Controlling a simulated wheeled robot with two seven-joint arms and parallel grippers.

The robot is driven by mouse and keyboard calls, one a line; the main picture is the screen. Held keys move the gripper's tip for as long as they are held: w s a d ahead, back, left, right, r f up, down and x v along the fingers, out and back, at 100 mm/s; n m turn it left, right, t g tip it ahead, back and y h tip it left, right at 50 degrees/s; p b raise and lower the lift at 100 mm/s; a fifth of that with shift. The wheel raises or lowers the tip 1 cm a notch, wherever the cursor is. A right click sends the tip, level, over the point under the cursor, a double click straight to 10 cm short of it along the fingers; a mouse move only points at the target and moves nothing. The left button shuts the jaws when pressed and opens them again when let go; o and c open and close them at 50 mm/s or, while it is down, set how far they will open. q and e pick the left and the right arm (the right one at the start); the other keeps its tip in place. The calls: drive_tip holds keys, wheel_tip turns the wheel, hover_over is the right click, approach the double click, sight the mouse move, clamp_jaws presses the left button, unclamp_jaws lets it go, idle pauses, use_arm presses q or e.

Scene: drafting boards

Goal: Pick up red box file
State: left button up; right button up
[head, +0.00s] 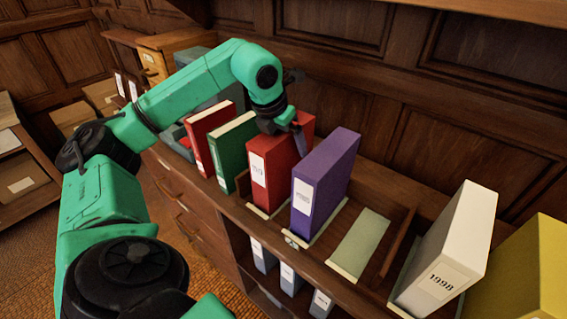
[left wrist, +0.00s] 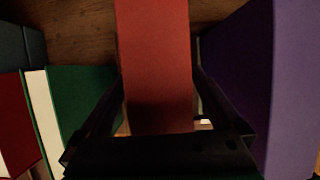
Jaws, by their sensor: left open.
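The red box file (head: 268,178) stands upright with a white label on its front, between a green binder and a purple box file. In the left wrist view the red box file (left wrist: 155,60) fills the middle. My left gripper (head: 284,128) is at the top of the red box file, pointing down. In the left wrist view its open fingers (left wrist: 160,105) lie on either side of the file, with the file between them. I cannot tell whether they touch it. The arm hides part of the file's top. My right gripper is not in view.
The purple box file (head: 325,182) stands close on the right, the green binder (head: 232,150) and a red binder (head: 208,137) on the left. An empty slot with a pale green base (head: 362,243) lies right of the purple file. A white box file labelled 1998 (head: 449,245) stands further right.

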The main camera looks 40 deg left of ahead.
use_arm(q)
drive_tip(key=shift+f, duration=0.2)
clamp_jaws()
idle(0.3)
drive_tip(key=shift+r, duration=0.2)
